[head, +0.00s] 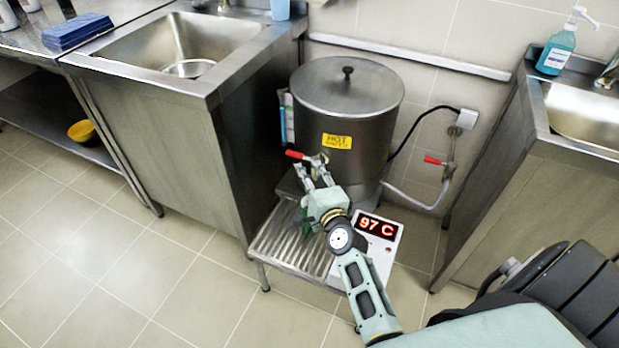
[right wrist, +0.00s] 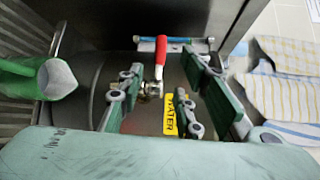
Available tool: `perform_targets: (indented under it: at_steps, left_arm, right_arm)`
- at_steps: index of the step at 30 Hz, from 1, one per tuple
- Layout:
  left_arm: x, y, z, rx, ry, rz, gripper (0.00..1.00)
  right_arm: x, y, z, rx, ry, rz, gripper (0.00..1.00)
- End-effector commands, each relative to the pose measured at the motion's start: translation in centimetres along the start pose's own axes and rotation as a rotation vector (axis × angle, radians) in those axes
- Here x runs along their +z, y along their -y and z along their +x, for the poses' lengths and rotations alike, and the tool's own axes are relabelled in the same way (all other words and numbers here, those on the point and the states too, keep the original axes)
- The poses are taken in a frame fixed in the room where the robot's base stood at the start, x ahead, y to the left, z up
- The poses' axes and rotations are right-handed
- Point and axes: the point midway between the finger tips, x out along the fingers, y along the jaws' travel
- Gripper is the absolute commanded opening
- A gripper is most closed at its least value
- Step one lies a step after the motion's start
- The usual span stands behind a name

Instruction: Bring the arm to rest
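My right gripper (head: 311,176) is in front of the steel hot water pot (head: 345,108), close to its tap. The tap's red lever (head: 301,155) points left in the head view. In the right wrist view the fingers (right wrist: 166,88) are spread and empty, with the red lever (right wrist: 173,55) and tap body showing in the gap between them. I cannot tell whether they touch the tap. A green jug (right wrist: 45,78) shows at the left of the wrist view. In the head view it is mostly hidden behind the gripper. My left gripper is not in view.
A ribbed drip tray (head: 275,245) and a display reading 97 C (head: 378,228) are below the pot. Sink cabinets stand on the left (head: 175,150) and right (head: 515,190). A second red valve handle (head: 435,161) is on the wall pipe. The floor at front left is clear.

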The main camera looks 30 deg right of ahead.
Motion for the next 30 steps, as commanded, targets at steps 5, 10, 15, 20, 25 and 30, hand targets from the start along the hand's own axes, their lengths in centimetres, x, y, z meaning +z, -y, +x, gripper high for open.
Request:
perform_targets:
  at_steps: [5,10,15,20,25,30]
  left_arm:
    - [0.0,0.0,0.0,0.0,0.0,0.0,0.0]
    - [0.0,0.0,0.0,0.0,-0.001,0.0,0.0]
    - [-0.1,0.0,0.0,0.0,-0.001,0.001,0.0]
    - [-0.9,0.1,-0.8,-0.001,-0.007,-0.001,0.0]
    - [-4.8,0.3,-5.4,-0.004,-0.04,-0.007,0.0]
    - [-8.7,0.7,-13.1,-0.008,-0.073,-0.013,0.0]
  right_arm:
    - [0.0,0.0,-0.3,0.0,0.0,0.0,0.33]
    - [0.0,0.0,-0.3,0.0,0.0,0.0,0.33]
    - [0.0,0.0,-0.3,0.0,0.0,0.0,0.33]
    - [1.0,-0.1,-0.9,0.022,0.042,-0.067,0.33]
    - [5.5,-2.0,-4.8,0.147,0.253,-0.422,0.33]
    - [8.8,-6.1,-12.8,0.337,0.535,-0.924,0.33]
